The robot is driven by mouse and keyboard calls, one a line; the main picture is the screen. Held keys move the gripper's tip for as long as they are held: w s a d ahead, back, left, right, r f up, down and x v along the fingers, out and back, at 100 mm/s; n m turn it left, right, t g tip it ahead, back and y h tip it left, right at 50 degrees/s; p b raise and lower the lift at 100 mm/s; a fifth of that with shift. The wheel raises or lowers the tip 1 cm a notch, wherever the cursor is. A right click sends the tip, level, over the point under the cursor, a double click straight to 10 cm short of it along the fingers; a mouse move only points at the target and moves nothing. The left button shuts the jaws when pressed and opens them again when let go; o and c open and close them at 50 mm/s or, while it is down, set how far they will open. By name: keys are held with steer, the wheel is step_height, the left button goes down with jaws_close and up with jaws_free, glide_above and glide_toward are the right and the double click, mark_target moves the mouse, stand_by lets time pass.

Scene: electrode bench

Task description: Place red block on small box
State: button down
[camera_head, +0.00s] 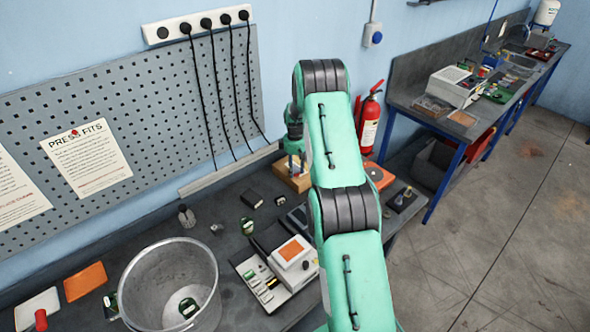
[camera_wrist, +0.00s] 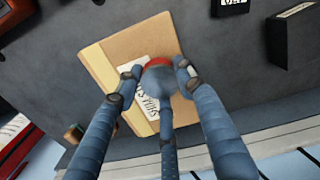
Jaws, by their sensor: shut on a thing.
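The small box (camera_wrist: 104,72) is a tan cardboard box with a paler tape strip and a white printed label, partly covered by my fingers. In the head view the box (camera_head: 284,179) stands on the bench near the pegboard wall. My gripper (camera_wrist: 155,72) is shut on the red block (camera_wrist: 157,62), and only a thin red edge shows between the fingertips. The block appears over the box's top. Whether it touches the cardboard cannot be told. In the head view my gripper (camera_head: 295,155) points down above the box, partly hidden by my arm.
A black box (camera_wrist: 294,35) lies right of the small box in the wrist view. In the head view, a metal bucket (camera_head: 140,277), a tray of small parts (camera_head: 262,283) and a black block (camera_head: 252,198) stand on the bench.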

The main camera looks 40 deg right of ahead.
mark_target(295, 169)
steer(key=shift+f, duration=0.25)
steer(key=c, duration=1.1)
jaws_free()
steer(key=shift+r, duration=0.1)
step_height(295, 169, up, 12)
steer(key=b, duration=0.1)
steer(key=shift+r, duration=0.1)
